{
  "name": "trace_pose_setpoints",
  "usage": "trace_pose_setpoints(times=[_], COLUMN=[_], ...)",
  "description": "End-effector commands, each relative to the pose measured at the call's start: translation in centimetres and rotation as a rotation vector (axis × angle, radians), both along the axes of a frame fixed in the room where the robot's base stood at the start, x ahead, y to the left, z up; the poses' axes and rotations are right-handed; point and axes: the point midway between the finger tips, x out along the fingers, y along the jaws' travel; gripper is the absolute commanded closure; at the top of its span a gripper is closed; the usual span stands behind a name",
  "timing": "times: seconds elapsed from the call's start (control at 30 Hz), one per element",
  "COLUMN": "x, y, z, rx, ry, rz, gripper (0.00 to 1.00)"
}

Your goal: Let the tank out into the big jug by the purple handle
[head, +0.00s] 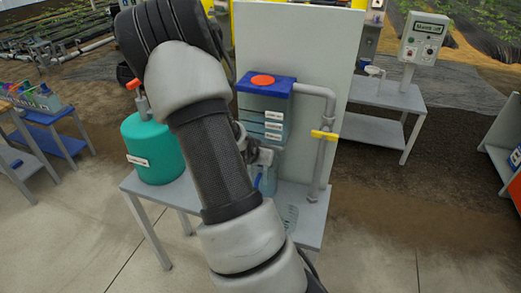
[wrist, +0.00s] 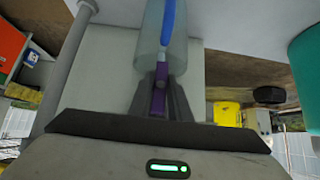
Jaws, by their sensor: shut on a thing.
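The tank (head: 262,102), with a blue top and an orange cap, stands against a pale panel in the head view, partly behind my arm. The purple handle (wrist: 159,100) lies between the fingers of my gripper (wrist: 161,84) in the wrist view, and the gripper is shut on it. In the head view my gripper (head: 262,157) is just below the tank, and the handle is hidden. A clear bluish jug (head: 267,182) stands below on the bench, partly covered by my gripper. In the wrist view the jug (wrist: 153,35) shows a blue handle (wrist: 168,22).
A grey pipe with a yellow handle (head: 325,134) runs down right of the tank. A teal drum (head: 153,149) with an orange-handled fitting stands on the bench at left. A drain grid (head: 289,219) lies near the bench's front.

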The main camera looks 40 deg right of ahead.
Motion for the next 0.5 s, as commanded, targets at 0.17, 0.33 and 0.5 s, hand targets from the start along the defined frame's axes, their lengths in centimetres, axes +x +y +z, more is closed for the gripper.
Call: trace_pose_setpoints(times=[0.17, 0.33, 0.5], x=[0.12, 0.08, 0.08], y=[-0.05, -0.10, -0.11], z=[0.24, 0.08, 0.04], rx=[-0.020, -0.025, -0.025], ry=[0.032, 0.039, 0.039], rz=[0.002, -0.001, -0.001], gripper=[1.00, 1.00, 1.00])
